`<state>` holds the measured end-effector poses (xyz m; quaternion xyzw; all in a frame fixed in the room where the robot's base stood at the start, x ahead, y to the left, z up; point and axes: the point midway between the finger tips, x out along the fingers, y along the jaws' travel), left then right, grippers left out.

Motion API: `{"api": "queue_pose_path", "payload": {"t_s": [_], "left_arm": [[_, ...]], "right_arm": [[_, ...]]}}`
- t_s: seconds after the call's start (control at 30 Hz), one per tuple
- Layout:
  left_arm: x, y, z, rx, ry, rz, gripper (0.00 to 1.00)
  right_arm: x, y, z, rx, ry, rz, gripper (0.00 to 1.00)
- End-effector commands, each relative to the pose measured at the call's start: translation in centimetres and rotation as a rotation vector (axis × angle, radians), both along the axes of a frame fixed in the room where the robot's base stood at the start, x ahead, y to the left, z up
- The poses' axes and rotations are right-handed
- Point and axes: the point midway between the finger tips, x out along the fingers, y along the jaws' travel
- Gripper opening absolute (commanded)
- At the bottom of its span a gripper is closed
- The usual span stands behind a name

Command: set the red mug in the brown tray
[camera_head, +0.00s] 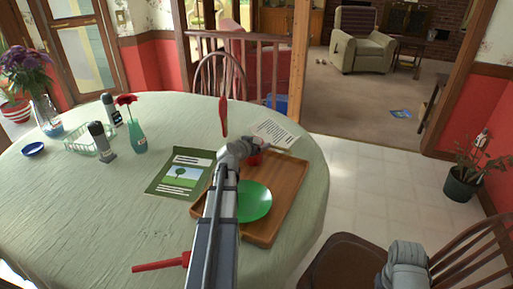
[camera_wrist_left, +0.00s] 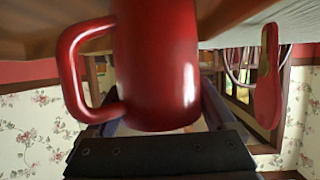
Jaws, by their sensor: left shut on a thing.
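The red mug (camera_head: 257,159) is mostly hidden behind my left wrist in the head view. It fills the middle of the left wrist view (camera_wrist_left: 157,65), its handle to the left. My left gripper (camera_head: 252,153) is shut on it; the fingertips are largely hidden. The brown tray (camera_head: 290,190) lies on the right part of the table, and the mug is at its far end. I cannot tell whether the mug touches the tray floor. Of my right arm only a grey part shows at the lower right; no fingers show.
A green plate (camera_head: 256,203) occupies the tray's near half. A picture booklet (camera_head: 180,176) lies left of the tray and a printed sheet (camera_head: 278,134) beyond it. A red utensil (camera_head: 223,115) is beyond my wrist.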

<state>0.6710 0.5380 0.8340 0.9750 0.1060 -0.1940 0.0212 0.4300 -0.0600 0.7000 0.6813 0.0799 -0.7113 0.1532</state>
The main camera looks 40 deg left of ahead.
Motion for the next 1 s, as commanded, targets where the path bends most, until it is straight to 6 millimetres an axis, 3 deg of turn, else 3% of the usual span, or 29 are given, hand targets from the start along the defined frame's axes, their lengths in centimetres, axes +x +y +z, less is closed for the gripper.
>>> {"api": "queue_pose_path", "payload": {"t_s": [0.37,0.4,0.47,0.73,0.87,1.0], "left_arm": [[0.0,0.0,-0.6,0.000,-0.001,0.000,0.15],[0.0,0.0,-0.5,0.000,0.000,0.000,0.91],[0.0,0.0,-0.5,0.000,0.000,0.000,0.98],[0.0,0.0,-0.4,0.000,0.000,0.000,1.00],[0.0,0.0,0.6,0.000,0.000,0.000,1.00],[-2.8,-0.7,1.6,-0.001,0.000,0.003,1.00]], "right_arm": [[0.0,0.0,-0.6,0.000,0.000,0.000,0.50],[0.0,0.0,-0.5,0.000,0.000,0.000,0.50],[0.0,0.0,-0.5,0.000,0.000,0.000,0.50],[0.0,0.0,-0.4,0.000,0.000,0.000,0.50],[0.0,0.0,0.6,0.000,0.000,0.000,0.50],[0.0,0.0,1.6,0.000,0.000,0.000,0.50]]}}
